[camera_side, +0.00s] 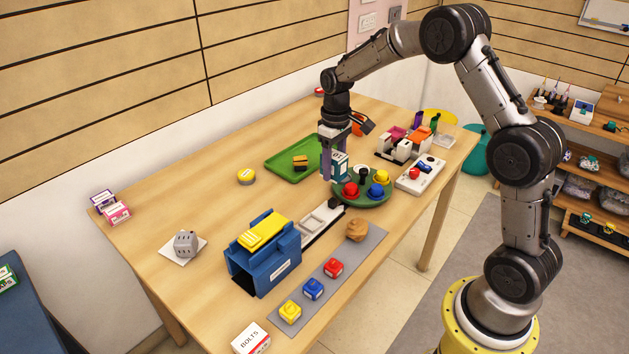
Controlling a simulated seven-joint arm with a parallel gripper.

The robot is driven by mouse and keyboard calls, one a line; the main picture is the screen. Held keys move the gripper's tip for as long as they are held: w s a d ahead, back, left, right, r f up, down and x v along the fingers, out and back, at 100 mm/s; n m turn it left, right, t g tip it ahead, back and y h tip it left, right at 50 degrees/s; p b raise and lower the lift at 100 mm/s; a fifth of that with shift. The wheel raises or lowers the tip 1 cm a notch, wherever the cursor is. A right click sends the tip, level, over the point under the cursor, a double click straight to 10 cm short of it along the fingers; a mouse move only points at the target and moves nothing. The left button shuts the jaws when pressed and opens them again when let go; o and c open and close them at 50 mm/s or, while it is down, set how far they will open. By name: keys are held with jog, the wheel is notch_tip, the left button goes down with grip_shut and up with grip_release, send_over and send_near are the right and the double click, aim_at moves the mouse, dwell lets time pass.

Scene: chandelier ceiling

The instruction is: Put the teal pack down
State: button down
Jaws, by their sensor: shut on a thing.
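My gripper (332,172) points down over the middle of the table and is shut on the teal pack (341,163). The pack is a small upright box with white and teal faces, partly covered by the fingers. It appears near the left back edge of a round green tray (374,199) and right of a flat green tray (279,160). I cannot tell whether its bottom touches anything.
The round tray holds red, blue and yellow knobs and a black one. A blue box (264,262) with a yellow top stands in front, with a white track (320,222) beside it. The wooden table (200,205) has free room on its left.

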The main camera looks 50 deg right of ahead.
send_over(315, 192)
jog(key=f, duration=0.6)
jog(key=shift+s+f, duration=0.2)
jog(key=shift+f, duration=0.1)
jog(key=shift+w+f, duration=0.15)
jog(key=shift+f, duration=0.8)
jog(key=shift+w+f, duration=0.1)
jog(key=shift+f, duration=0.8)
jog(key=shift+f, duration=0.15)
jog(key=shift+c, duration=1.3)
grip_release()
